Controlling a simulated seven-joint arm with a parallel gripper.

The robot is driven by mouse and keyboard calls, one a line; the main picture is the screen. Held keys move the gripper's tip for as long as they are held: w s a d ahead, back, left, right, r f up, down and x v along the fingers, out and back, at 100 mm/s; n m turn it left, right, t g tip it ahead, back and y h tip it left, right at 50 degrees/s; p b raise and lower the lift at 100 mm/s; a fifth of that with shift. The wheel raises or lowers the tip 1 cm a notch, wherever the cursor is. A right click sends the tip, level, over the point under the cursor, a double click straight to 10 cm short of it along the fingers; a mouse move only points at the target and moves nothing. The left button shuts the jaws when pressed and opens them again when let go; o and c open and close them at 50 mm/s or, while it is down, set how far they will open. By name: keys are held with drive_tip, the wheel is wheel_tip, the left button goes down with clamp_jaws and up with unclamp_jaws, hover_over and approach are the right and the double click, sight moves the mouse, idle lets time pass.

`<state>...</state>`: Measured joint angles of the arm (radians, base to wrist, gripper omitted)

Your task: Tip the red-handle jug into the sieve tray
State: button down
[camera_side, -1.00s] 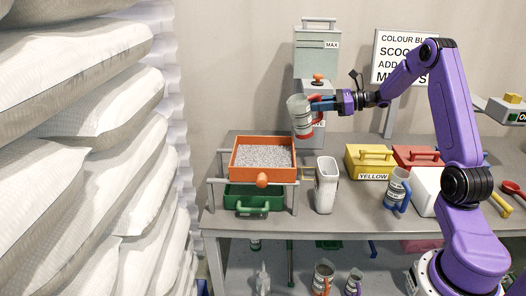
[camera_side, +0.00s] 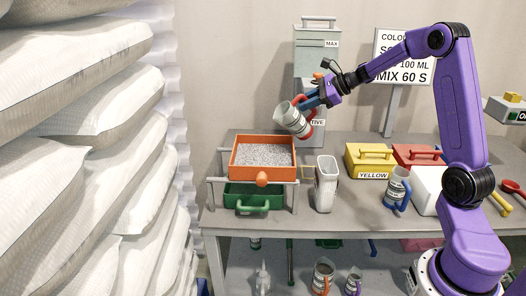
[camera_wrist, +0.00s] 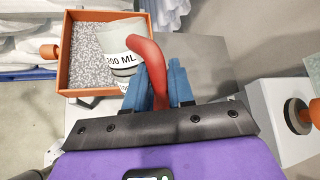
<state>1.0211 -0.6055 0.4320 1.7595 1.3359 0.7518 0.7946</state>
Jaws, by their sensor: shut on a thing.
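The red-handle jug (camera_side: 292,119) is grey with a printed label and hangs in the air at the right edge of the sieve tray. It is tilted, its mouth leaning left. My gripper (camera_side: 312,101) is shut on its red handle, with blue fingers on either side. In the wrist view the jug (camera_wrist: 119,48) overlaps the tray's right part, and my gripper (camera_wrist: 158,88) holds the red handle. The sieve tray (camera_side: 262,175) is an orange box with an orange knob, filled with grey granules. I cannot see into the jug.
A green tray (camera_side: 250,204) sits below the sieve tray in a metal frame. A white container (camera_side: 326,185) stands just right of the frame. A grey dispenser (camera_side: 318,60) stands behind. A yellow box (camera_side: 369,162) and a blue-handle jug (camera_side: 397,187) are further right.

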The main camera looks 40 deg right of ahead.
sight(300, 116)
drive_tip(key=shift+w+a+h, duration=0.1)
drive_tip(key=shift+a+h, duration=0.2)
drive_tip(key=shift+a, duration=0.05)
drive_tip(key=shift+w+a+f+n+g+h, duration=0.15)
drive_tip(key=shift+a+f+n+g+h, duration=0.2)
drive_tip(key=shift+f+n+g+h, duration=0.2)
drive_tip(key=shift+a+p, duration=0.1)
drive_tip(key=shift+p, duration=0.25)
drive_tip(key=shift+w+a+n+g+h+p, duration=0.2)
drive_tip(key=shift+a+h+p, duration=0.25)
drive_tip(key=shift+h, duration=0.3)
drive_tip(key=shift+w+a+f+n+g+h+p, duration=0.1)
drive_tip(key=shift+a+n+g+h+p, duration=0.2)
drive_tip(key=shift+a+h, duration=0.15)
